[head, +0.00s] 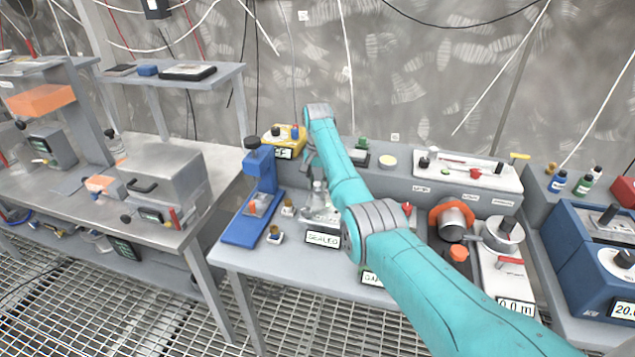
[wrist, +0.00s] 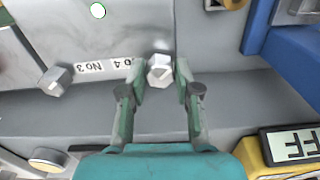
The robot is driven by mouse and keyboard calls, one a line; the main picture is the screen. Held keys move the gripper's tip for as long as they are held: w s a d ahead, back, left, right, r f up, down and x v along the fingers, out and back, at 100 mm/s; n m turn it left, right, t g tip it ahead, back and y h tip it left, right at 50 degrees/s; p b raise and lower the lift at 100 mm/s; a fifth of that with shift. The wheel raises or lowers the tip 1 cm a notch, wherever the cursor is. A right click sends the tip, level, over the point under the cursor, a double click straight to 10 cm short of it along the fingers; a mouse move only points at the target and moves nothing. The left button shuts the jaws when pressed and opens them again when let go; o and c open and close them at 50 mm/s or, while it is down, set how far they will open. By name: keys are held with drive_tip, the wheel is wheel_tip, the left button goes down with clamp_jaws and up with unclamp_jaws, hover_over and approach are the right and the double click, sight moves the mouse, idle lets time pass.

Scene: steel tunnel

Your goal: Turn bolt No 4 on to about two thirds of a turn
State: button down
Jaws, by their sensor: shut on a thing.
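Bolt No 4 (wrist: 160,70) is a pale metal hex head in the wrist view, beside a label strip (wrist: 103,66) that reads upside down and is partly covered by a finger. My gripper (wrist: 161,82) has one green finger on each side of the head and is shut on it. Bolt No 3 (wrist: 57,79), another hex head, sits to the left at the other end of the strip. In the head view my gripper (head: 309,158) is small, partly behind my arm. I cannot make out bolt No 4 there.
A yellow box (head: 298,136) with a display stands behind my gripper; the display (wrist: 290,146) reads OFF in the wrist view. A blue stand (head: 262,172) is to the left. A SEALED sign (head: 323,239) stands at the bench front. Instruments crowd the right.

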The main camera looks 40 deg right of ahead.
sight(318, 184)
drive_tip(key=shift+m, duration=0.7)
drive_tip(key=c, duration=0.8)
unclamp_jaws()
wheel_tip(318, 184, up, 12)
drive_tip(key=shift+f, duration=0.1)
idle(0.3)
